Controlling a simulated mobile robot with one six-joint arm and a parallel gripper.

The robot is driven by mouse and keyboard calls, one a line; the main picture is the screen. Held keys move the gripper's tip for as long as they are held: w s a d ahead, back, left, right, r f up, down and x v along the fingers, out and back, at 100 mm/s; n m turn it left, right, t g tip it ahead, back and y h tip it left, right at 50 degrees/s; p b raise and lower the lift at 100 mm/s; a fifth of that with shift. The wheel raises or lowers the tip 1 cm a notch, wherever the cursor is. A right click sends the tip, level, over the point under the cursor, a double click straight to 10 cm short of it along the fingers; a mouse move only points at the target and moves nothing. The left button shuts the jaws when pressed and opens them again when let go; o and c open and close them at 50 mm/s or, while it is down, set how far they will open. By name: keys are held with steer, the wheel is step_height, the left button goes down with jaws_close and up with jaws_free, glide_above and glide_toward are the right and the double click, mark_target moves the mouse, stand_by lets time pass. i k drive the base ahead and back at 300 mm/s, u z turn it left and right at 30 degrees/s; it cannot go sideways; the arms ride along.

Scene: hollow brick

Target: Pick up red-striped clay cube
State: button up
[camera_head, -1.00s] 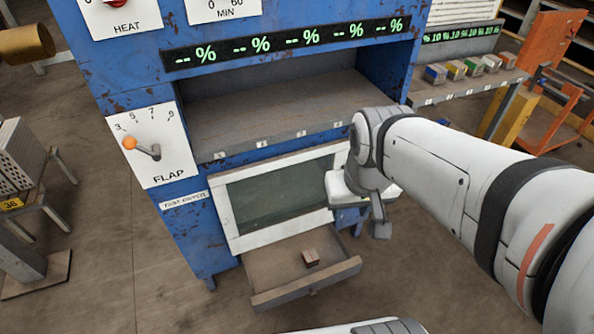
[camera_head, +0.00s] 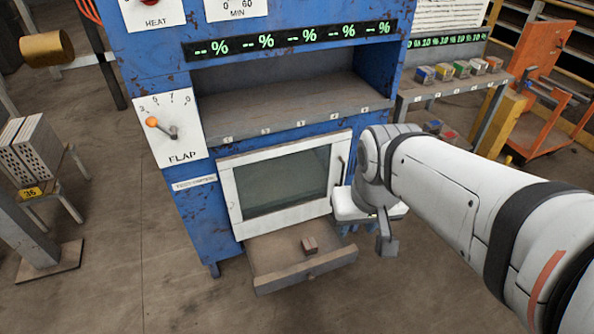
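A small brown clay cube (camera_head: 309,246) sits in the open drawer; I cannot make out a stripe on it. Several small cubes with coloured marks stand on the shelf at the right, among them a blue one (camera_head: 425,74) and a reddish one (camera_head: 494,64). Lower, partly behind my arm, a cube with a red top (camera_head: 449,136) shows next to a bluish one (camera_head: 433,127). My gripper (camera_head: 386,243) hangs in front of the machine, right of the drawer. Its fingers are mostly hidden by my wrist, so its opening cannot be told.
The blue machine (camera_head: 185,235) has a closed glass door (camera_head: 285,190) above the open drawer (camera_head: 305,276). A flap lever (camera_head: 162,130) is at its left. A stand with holed bricks (camera_head: 35,150) is far left, an orange cart (camera_head: 545,60) far right. The front-left floor is clear.

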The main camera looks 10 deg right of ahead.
mark_target(310, 248)
steer(key=i, duration=0.5)
steer(key=k, duration=1.3)
steer(key=z, duration=0.45)
steer(key=i, duration=1.85)
steer(key=u, duration=0.45)
